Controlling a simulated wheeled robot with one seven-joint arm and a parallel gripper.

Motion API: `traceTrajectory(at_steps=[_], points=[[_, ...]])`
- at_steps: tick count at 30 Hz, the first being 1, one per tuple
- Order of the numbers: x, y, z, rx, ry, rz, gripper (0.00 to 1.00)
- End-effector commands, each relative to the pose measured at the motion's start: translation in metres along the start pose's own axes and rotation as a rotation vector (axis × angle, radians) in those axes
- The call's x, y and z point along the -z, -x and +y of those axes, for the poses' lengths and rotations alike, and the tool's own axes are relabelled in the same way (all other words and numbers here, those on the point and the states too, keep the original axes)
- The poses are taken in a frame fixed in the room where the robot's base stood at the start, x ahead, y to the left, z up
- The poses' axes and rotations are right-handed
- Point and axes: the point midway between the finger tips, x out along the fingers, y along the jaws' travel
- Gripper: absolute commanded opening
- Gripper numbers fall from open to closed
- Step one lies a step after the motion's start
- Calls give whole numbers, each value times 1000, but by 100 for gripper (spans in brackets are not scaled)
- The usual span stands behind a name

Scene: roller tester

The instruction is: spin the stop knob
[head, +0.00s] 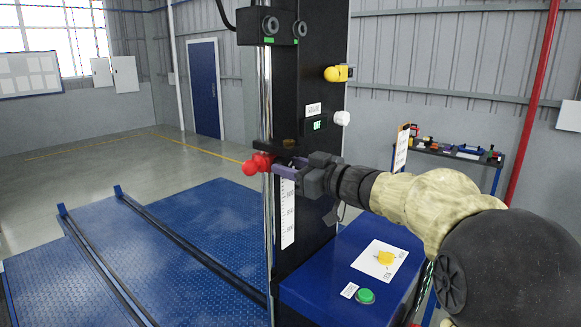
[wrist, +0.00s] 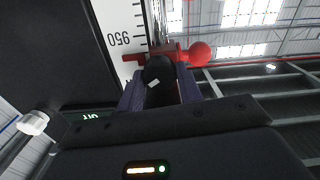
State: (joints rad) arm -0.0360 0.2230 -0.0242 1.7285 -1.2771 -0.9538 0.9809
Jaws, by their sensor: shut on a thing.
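The red stop (head: 258,163) sits on the chrome upright beside the black column, with a red ball on its side. In the wrist view the red stop (wrist: 200,54) lies across the white scale near the 950 mark. A black knob with a white mark (wrist: 157,72), which looks like the stop knob, projects from it. My gripper (head: 287,168) reaches in from the right at the stop's height. In the wrist view my gripper (wrist: 158,90) has its purplish fingers on both sides of the black knob, shut on it. In the head view the knob is mostly hidden by the fingers.
The black column (head: 325,50) carries a display reading OFF (head: 316,125), a white knob (head: 342,118) and a yellow knob (head: 338,73). A tool table (head: 450,154) stands behind.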

Motion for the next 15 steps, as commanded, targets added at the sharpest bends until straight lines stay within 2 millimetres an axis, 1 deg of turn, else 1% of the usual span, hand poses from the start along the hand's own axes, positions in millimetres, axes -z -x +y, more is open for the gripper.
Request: traceTrajectory(at_steps=[5, 10, 15], points=[[-2, 0, -1, 1, 90, 0, 12], [-2, 0, -1, 0, 224, 1, 12], [0, 0, -1, 0, 273, 0, 12]])
